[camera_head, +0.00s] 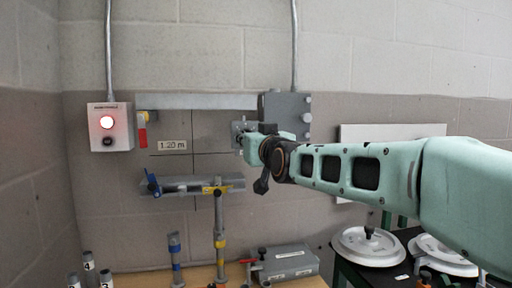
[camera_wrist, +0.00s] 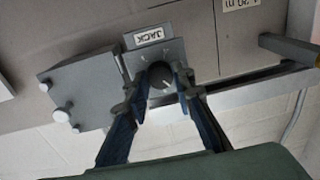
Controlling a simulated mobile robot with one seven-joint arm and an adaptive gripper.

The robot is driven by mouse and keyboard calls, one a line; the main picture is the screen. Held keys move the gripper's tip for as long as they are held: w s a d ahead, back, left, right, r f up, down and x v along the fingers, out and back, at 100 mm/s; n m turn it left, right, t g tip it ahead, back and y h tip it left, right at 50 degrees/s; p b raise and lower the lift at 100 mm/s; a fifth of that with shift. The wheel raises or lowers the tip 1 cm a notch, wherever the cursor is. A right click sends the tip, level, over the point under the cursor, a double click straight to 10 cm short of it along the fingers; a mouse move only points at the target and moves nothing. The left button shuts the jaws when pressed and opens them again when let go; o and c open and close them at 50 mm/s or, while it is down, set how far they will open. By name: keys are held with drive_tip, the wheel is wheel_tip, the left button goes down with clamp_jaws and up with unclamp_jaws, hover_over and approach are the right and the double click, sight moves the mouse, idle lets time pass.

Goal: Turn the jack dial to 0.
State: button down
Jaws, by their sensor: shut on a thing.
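The jack dial (camera_wrist: 160,80) is a dark round knob on a grey plate (camera_wrist: 172,50) with a label reading JACK, seen in the wrist view. My gripper (camera_wrist: 160,84) has its two dark fingers on either side of the dial, shut on it. Small marks show on the plate around the knob, but I cannot read them or the dial's setting. In the head view my gripper (camera_head: 252,140) is at the wall beside the plate (camera_head: 238,127), and it hides the dial there.
A grey box with round knobs (camera_head: 286,112) is mounted right beside the plate. A 1.20 m label (camera_head: 172,146), a clamp bar (camera_head: 180,185) and a bench with a grey case (camera_head: 285,262) lie left and below.

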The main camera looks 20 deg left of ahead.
drive_tip(key=shift+m+t+b, duration=0.3)
drive_tip(key=shift+m+b, duration=1.15)
drive_tip(key=shift+m, duration=2.05)
drive_tip(key=c, duration=1.6)
unclamp_jaws()
drive_tip(key=shift+a, duration=0.1)
drive_tip(key=shift+s+r, duration=0.1)
drive_tip(key=shift+r, duration=4.85)
